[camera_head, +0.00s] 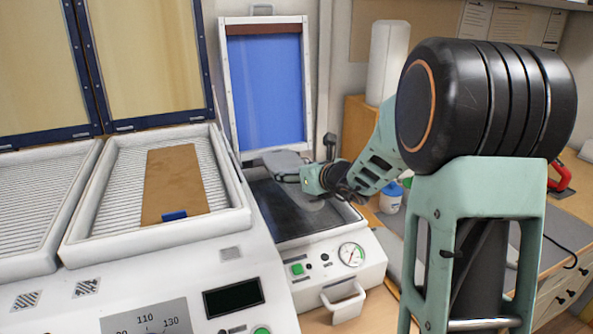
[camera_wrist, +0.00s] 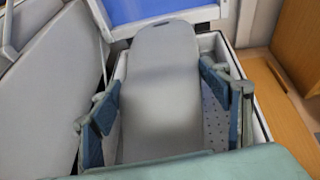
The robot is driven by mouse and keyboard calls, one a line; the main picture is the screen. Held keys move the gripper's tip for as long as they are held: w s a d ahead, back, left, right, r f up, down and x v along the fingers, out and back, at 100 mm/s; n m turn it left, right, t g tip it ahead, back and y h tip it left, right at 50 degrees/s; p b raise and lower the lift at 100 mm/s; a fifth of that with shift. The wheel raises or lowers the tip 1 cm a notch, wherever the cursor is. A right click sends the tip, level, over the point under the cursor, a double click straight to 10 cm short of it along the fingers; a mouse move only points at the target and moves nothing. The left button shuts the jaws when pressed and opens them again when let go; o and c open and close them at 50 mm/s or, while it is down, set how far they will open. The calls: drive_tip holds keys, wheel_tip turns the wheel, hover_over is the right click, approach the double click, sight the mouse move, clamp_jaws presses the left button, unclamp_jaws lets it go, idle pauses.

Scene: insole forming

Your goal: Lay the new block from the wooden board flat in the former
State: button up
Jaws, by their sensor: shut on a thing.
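The grey, rounded-end block (camera_head: 283,160) is over the open former (camera_head: 335,283) in the head view. In the wrist view the block (camera_wrist: 165,75) runs lengthwise away from me, between the fingers. My gripper (camera_head: 308,178) is shut on it; both fingers also show in the wrist view (camera_wrist: 168,112). The block looks roughly level above the former's bed; I cannot tell whether any of it touches. A brown wooden board (camera_head: 172,180) with a blue tab lies in the heater tray at left, with no block on it.
The former's blue lid (camera_head: 266,90) stands open behind the bed. The white heater (camera_head: 75,245) with its raised lids adjoins on the left. A wooden box (camera_head: 358,125) with a white roll (camera_head: 387,62) and a small blue-lidded jar (camera_head: 391,198) stand to the right.

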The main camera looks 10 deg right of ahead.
drive_tip(key=b, duration=0.5)
hover_over(297, 207)
wheel_tip(297, 207, down, 6)
drive_tip(key=shift+w+r, duration=0.1)
drive_tip(key=shift+a+f+b, duration=0.1)
drive_tip(key=shift+f+b, duration=0.55)
drive_tip(key=shift+f, duration=0.05)
drive_tip(key=shift+f+b, duration=0.4)
drive_tip(key=shift+b, duration=0.1)
drive_tip(key=o, duration=1.7)
drive_tip(key=shift+c, duration=0.2)
drive_tip(key=shift+f, duration=0.15)
